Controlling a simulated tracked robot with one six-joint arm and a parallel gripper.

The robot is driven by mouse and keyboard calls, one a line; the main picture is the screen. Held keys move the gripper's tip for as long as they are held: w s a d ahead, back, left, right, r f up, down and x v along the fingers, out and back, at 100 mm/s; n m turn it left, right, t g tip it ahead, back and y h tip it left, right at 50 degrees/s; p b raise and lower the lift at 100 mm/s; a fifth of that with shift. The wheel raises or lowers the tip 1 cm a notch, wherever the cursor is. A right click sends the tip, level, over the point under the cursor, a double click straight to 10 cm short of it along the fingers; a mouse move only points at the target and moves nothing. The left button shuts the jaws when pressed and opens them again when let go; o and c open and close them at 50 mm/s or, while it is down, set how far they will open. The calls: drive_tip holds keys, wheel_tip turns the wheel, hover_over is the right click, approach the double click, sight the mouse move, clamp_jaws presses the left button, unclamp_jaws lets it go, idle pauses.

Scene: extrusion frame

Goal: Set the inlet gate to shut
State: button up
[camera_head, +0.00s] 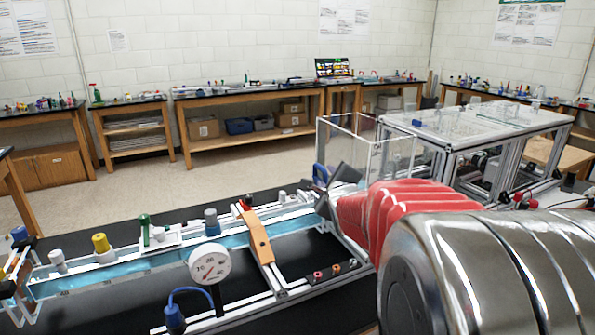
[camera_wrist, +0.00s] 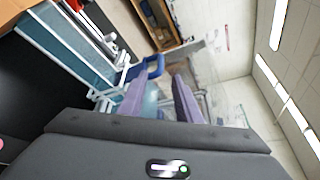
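A blue looped handle (camera_head: 320,173) stands at the far right end of the water channel, beside a clear-walled tank. It is probably the inlet gate's handle; its label and setting cannot be read. My gripper (camera_head: 334,187) is at this end of the channel, close to the handle. In the wrist view its two purple fingers (camera_wrist: 160,88) stand apart with a gap between them, and nothing is clearly held. Whether a finger touches the handle cannot be told.
The clear tank (camera_head: 385,150) rises right behind my gripper. The channel (camera_head: 140,262) runs left on an extrusion frame, with a round gauge (camera_head: 209,266), an orange-brown crossbar (camera_head: 257,238) and a yellow knob (camera_head: 101,243). A framed bench (camera_head: 480,125) stands at right.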

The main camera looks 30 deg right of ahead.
sight(322, 170)
drive_tip(key=shift+x, duration=4.95)
drive_tip(key=shift+c, duration=0.3)
clamp_jaws()
